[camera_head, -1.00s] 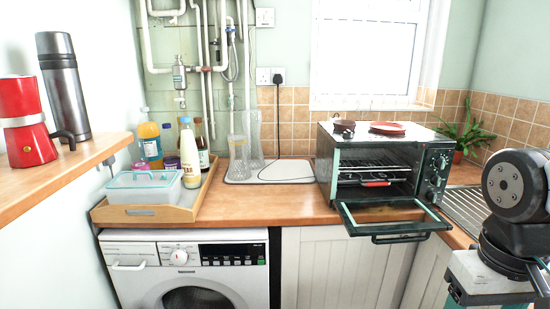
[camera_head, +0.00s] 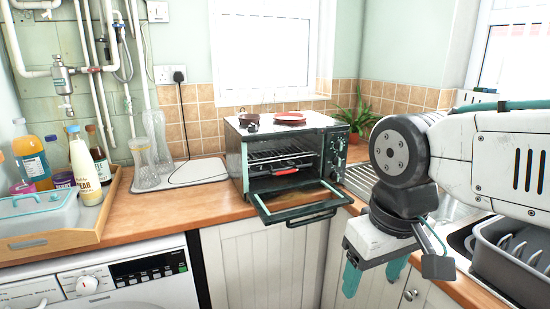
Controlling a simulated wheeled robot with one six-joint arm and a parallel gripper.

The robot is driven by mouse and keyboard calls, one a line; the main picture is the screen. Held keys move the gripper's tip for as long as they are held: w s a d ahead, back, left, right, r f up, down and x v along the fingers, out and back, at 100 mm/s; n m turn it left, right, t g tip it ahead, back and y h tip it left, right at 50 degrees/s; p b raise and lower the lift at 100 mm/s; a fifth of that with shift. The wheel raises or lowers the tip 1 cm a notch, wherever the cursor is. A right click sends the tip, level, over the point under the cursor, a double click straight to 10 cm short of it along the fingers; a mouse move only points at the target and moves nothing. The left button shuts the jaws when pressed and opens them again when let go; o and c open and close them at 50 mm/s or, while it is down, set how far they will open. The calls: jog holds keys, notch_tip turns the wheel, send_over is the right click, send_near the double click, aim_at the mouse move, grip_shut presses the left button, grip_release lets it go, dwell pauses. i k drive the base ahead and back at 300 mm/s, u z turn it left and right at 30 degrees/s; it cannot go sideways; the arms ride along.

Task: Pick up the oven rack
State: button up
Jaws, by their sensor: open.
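The oven rack (camera_head: 272,155) is a dark wire grid inside the toaster oven (camera_head: 240,163), near the middle of the head view. A red-handled item (camera_head: 285,171) shows at the rack's front edge. The oven's glass door (camera_head: 300,203) is folded down and sticks out over the counter edge. My gripper (camera_head: 371,278) is at the lower right, in front of the counter and pointing down. Its teal fingers are apart and nothing is between them. It is well to the right of the oven and nearer to the camera. The rack's back part is hidden in the dark oven.
A red dish (camera_head: 290,118) and a small brown item (camera_head: 249,119) sit on the oven. Glass vessels (camera_head: 150,150) stand left of it, beside a wooden tray (camera_head: 60,238) with bottles. A grey dish rack (camera_head: 510,262) is at the right by the sink.

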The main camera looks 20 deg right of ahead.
aim_at(315, 153)
jog(key=i, duration=0.85)
jog(key=u, duration=0.1)
